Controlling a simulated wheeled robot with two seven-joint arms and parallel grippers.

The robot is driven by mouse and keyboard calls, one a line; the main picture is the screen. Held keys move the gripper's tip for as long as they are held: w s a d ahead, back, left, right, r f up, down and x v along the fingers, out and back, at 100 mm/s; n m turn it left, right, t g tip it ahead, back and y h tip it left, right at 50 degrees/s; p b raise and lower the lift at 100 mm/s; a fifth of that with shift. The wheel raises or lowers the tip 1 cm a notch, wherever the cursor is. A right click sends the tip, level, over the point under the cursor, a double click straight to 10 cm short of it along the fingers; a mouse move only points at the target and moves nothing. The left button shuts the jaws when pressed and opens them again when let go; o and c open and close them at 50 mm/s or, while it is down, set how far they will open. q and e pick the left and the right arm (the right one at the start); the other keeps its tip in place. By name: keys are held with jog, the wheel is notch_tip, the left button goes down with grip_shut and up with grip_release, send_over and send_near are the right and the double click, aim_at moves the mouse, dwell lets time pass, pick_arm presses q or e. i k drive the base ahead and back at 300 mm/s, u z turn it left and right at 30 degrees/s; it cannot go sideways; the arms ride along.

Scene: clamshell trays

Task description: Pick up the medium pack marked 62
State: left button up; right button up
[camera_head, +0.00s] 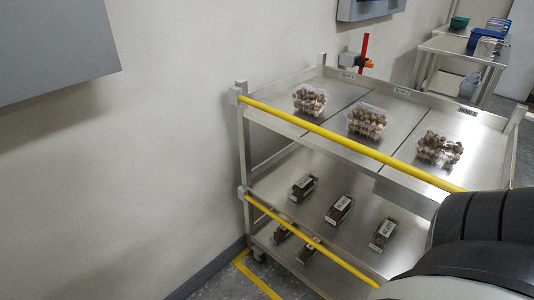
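Three clear packs of brown round items stand on the cart's top shelf: left (309,100), middle (366,122) and right (438,149). Three dark packs with white labels lie on the shelf below: left (303,188), middle (339,210) and right (383,234). More dark packs (281,233) (307,251) show lower down, partly behind the lower yellow rail. The markings are too small to read, so I cannot tell which pack is marked 62. Neither of my grippers is in view. Part of my arm shows at the lower right.
The metal cart (400,109) has an upper yellow rail (350,141) and a lower yellow rail (312,241) along its front. A wall (180,150) is at the left, with a grey box (55,45) on it. Another metal table (455,47) stands at the back right.

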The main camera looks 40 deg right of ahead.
aim_at(296, 192)
jog(key=z, duration=0.45)
jog(key=i, duration=1.05)
jog(key=z, duration=0.75)
